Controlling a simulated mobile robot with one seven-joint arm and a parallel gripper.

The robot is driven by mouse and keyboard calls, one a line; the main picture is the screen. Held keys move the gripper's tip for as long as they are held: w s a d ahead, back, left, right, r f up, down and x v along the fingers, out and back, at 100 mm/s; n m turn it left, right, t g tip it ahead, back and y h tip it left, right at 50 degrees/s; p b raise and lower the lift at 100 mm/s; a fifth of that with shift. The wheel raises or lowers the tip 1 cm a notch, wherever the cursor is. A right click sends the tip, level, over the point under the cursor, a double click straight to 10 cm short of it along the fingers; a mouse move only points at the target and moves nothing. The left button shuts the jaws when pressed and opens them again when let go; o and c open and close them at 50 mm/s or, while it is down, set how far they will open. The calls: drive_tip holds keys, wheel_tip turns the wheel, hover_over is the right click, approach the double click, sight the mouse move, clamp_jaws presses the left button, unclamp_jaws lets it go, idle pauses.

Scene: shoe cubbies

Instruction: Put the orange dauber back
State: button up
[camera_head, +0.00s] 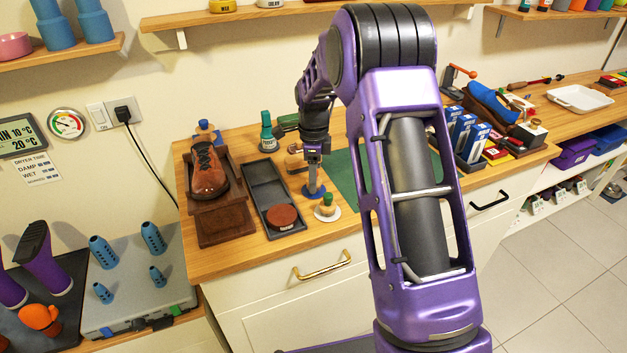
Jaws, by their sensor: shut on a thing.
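My gripper (314,178) points down over the workbench, just above a flat blue disc (313,191). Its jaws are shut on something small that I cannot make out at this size. No orange dauber shows clearly anywhere on the bench. A green-knobbed dauber (327,200) stands on a white disc (327,213), just right of and nearer than the blue disc. I cannot tell whether the held thing touches the blue disc.
A brown shoe (208,170) stands on a wooden block further left. A green bottle (268,132) is behind. A green mat (350,182) lies right, partly behind my arm.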

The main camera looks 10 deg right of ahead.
drive_tip(key=shift+f, duration=0.3)
drive_tip(key=shift+f, duration=0.2)
drive_tip(key=o, duration=1.2)
drive_tip(key=shift+r, duration=0.15)
wheel_tip(320, 180, up, 12)
drive_tip(key=shift+r+p, duration=0.1)
drive_tip(key=shift+p, duration=0.45)
